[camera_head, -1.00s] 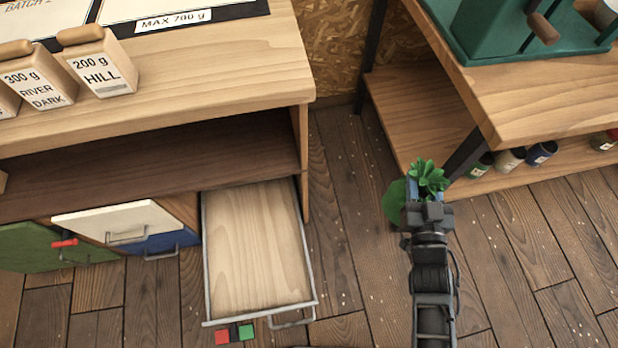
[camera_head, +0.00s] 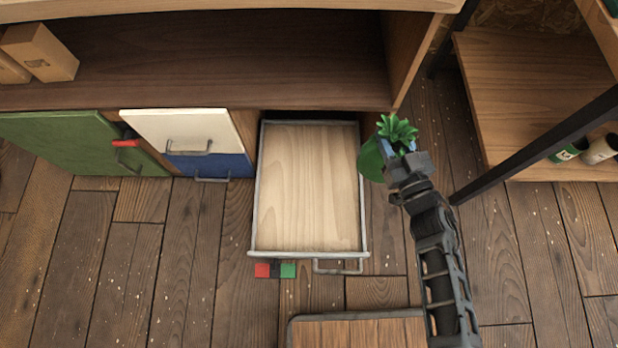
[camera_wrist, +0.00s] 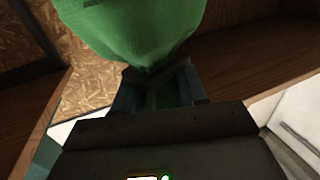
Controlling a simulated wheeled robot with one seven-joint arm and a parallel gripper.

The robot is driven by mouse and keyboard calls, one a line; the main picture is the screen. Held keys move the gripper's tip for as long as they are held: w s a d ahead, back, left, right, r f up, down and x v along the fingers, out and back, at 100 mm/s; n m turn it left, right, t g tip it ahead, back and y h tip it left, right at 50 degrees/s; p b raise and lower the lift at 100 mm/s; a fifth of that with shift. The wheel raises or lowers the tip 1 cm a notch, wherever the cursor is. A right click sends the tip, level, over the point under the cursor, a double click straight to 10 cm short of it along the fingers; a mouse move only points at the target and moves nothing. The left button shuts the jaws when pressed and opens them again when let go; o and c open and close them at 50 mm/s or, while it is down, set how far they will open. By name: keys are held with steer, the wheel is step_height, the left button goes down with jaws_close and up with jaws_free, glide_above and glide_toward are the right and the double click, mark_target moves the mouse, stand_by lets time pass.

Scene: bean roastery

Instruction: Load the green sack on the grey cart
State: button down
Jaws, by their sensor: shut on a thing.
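The green sack (camera_head: 371,160) hangs from my gripper (camera_head: 397,152), with its leafy-looking gathered top (camera_head: 397,129) sticking up above the fingers. My gripper is shut on the sack's neck. In the wrist view the sack's green body (camera_wrist: 135,28) fills the top middle, beyond the fingers (camera_wrist: 160,88). The sack is just right of the open drawer in the head view. A low wooden deck with a grey rim (camera_head: 300,318), which looks like the grey cart, shows at the bottom edge; most of it is out of view.
The open, empty drawer (camera_head: 310,190) sticks out from the wooden bench (camera_head: 220,60). Red, black and green squares (camera_head: 275,270) show below its front. Green (camera_head: 70,140), white (camera_head: 185,130) and blue (camera_head: 225,166) fronts lie left. A shelf unit with a black leg (camera_head: 540,142) stands right.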

steer(key=s+a+f+n+g+y+b, duration=0.1)
steer(key=a+f+n+y+b, duration=0.1)
steer(key=a+f+b, duration=0.4)
steer(key=s+a+f+n+g+y+b, duration=0.1)
steer(key=a+f+y+b, duration=0.2)
steer(key=f, duration=0.9)
steer(key=s+a+f+n+g+y+b, duration=0.2)
steer(key=a+f+b, duration=0.7)
steer(key=b, duration=0.3)
steer(key=shift+a+n+y, duration=0.25)
steer(key=shift+n+y, duration=0.05)
steer(key=shift+f, duration=0.1)
steer(key=c, duration=1.1)
jaws_free()
steer(key=shift+s+f, duration=0.1)
steer(key=shift+f, duration=0.1)
steer(key=o, duration=0.5)
